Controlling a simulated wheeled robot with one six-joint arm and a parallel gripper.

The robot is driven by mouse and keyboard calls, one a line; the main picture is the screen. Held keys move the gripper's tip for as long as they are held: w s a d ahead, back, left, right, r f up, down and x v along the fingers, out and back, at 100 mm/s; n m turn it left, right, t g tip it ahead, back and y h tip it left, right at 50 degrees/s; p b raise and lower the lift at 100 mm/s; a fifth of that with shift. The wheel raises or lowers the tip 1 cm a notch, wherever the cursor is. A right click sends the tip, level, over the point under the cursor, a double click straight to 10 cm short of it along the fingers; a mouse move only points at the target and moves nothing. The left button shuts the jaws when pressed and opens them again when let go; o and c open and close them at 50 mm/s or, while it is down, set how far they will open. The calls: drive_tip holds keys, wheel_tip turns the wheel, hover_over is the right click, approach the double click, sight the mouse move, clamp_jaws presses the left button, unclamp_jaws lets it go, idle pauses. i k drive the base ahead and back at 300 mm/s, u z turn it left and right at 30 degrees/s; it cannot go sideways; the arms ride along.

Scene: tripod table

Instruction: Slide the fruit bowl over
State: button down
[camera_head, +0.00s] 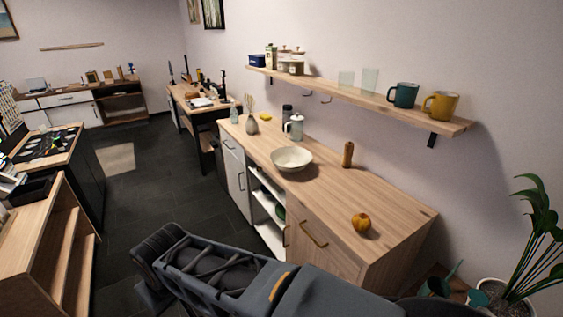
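A wide, pale cream bowl (291,160) stands upright near the middle of the wooden counter (325,197). It looks empty, and nothing touches it. An orange-yellow fruit (361,222) sits apart from it, toward the counter's near right end. My dark grey arm crosses the bottom of the picture, in front of and below the counter. My gripper cannot be made out.
A wooden pepper mill (348,154) stands right of the bowl, by the wall. A light kettle-like pot (296,127) and a grey vase (252,125) stand behind it. A shelf (345,92) with mugs overhangs the counter. Bare counter lies between bowl and fruit.

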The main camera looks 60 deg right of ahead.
sight(287, 160)
drive_tip(key=z, duration=0.05)
drive_tip(key=i, duration=1.4)
drive_tip(key=z, duration=0.85)
drive_tip(key=i, duration=1.1)
drive_tip(key=z, duration=1.55)
drive_tip(key=i, duration=0.5)
drive_tip(key=z, duration=0.55)
